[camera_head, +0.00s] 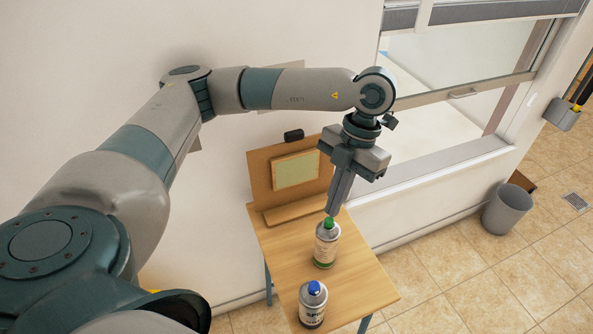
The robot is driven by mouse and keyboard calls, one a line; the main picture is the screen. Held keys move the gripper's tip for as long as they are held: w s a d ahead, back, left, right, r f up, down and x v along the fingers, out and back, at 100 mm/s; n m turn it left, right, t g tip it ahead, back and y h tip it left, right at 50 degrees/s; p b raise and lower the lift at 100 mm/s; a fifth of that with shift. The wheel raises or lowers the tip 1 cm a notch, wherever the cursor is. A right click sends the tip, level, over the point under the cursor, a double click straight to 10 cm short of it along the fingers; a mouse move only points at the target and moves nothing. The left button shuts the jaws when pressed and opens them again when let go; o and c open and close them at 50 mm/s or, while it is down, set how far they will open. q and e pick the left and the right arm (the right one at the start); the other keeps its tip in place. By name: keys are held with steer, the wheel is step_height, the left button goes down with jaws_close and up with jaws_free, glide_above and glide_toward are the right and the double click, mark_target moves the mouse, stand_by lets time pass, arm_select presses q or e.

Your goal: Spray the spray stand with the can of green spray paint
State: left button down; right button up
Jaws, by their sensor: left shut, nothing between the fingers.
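A spray can with a green cap (326,246) stands upright on the small wooden table (362,283). A similar can with a blue cap (313,305) stands nearer the table's front edge. The spray stand (261,178), a brown board with a pale green panel (296,171) and a ledge, stands at the back of the table. My left gripper (331,212) points down, shut and empty, with its fingertips just above or beside the green cap; I cannot tell whether they touch. My right gripper is not in view.
A wall and a window (450,105) are behind the table. A grey bin (507,209) stands on the tiled floor at the right. The right part of the tabletop is clear.

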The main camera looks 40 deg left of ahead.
arm_select(q)
steer(key=shift+f+b, duration=0.35)
steer(key=shift+f, duration=0.05)
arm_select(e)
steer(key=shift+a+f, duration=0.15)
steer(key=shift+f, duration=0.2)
